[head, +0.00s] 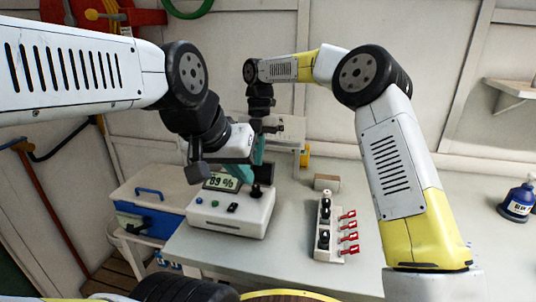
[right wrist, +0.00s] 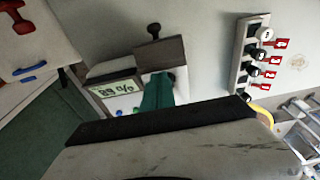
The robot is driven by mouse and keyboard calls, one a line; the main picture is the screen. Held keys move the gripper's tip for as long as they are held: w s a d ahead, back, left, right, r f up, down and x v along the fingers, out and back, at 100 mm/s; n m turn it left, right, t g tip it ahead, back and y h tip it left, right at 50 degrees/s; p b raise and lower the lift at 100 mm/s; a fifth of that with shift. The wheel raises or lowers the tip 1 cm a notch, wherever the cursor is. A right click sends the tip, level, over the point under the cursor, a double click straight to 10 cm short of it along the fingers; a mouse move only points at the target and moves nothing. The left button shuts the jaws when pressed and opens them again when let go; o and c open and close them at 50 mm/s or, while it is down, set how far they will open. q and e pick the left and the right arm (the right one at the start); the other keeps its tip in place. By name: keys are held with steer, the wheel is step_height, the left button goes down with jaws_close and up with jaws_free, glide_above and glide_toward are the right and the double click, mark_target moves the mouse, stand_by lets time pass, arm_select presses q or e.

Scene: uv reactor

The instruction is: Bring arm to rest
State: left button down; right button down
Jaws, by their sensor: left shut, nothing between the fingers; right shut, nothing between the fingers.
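My left arm comes in from the left. Its gripper (head: 236,164) hangs over the reactor unit in the head view, shut and empty, partly covering the display. My right arm rises on the right, bends at a high elbow and reaches back to the rear of the bench. Its gripper (head: 260,122) points down behind the left one, partly hidden, shut and empty. The white reactor unit (head: 230,215) has a display reading 89 %, coloured buttons and a black knob. In the right wrist view the display (right wrist: 116,89) shows beside a teal part (right wrist: 158,92).
A switch rack (head: 324,238) with several red tags stands right of the unit, near my right forearm. A small cardboard box (head: 327,182) lies behind it. A blue bottle (head: 518,202) stands far right. A blue-and-white cooler (head: 150,205) is at left. The bench between rack and bottle is mostly clear.

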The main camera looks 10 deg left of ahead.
steer(key=r, duration=0.3)
steer(key=w+r, duration=0.1)
steer(key=r, duration=0.3)
steer(key=shift+w+r, duration=0.1)
steer(key=shift+w, duration=0.1)
steer(key=s+d+r+m+t, duration=0.2)
steer(key=s+d+r+m, duration=0.3)
steer(key=d+m, duration=0.35)
steer(key=s+d+r+m+t, duration=0.2)
steer(key=s+d+r+m, duration=0.35)
steer(key=d+m, duration=0.35)
steer(key=s+d+f+m+t+y, duration=0.1)
steer(key=s+d+f+m+t, duration=0.1)
steer(key=s+d+m, duration=0.5)
steer(key=s+d+f+m+t+y, duration=0.1)
steer(key=s+d+f+m+t, duration=0.1)
steer(key=s+d+f+m, duration=0.3)
steer(key=s+d+m, duration=0.2)
steer(key=s+m, duration=0.2)
steer(key=m, duration=0.1)
steer(key=shift+s+f, duration=0.15)
steer(key=shift+f, duration=0.15)
